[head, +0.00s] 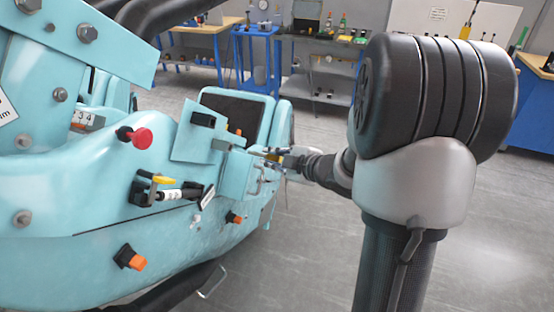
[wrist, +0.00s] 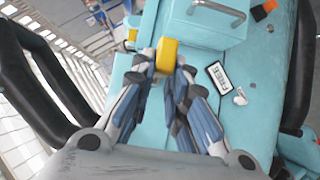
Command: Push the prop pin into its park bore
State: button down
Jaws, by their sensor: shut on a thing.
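My gripper (wrist: 168,72) is shut on a yellow block-like head, which looks like the prop pin (wrist: 167,54). The fingertips press on its two sides, in front of the pale teal car body (wrist: 150,25). In the head view my gripper (head: 274,155) is small and reaches in from the right to the car's side, with a bit of yellow between its fingers. The pin's shaft is hidden behind the head and fingers. I cannot make out the park bore or tell how deep the pin sits.
A teal box with a metal handle (wrist: 218,12) stands out beside the pin. A "FREE" label plate (wrist: 218,77) is on the body to the right. Black tubes (wrist: 35,85) run at the left. The car carries a red knob (head: 141,138) and a yellow-ended lever (head: 163,180).

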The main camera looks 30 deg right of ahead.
aim_at(251, 152)
jog(key=shift+w+a+b, duration=0.2)
jog(key=shift+w+a, duration=0.55)
jog(key=shift+w, duration=0.2)
jog(key=shift+w+a+b, duration=0.2)
jog(key=shift+w+a, duration=0.5)
jog(key=shift+w, duration=0.2)
jog(key=shift+w+a+b, duration=0.35)
jog(key=shift+w+a, duration=0.6)
jog(key=shift+w, duration=0.25)
jog(key=shift+w+a+b, duration=0.3)
jog(key=shift+w+a, duration=0.6)
jog(key=shift+w, duration=0.25)
dwell(0.5)
jog(key=c, duration=1.5)
grip_release()
jog(key=v, duration=1.2)
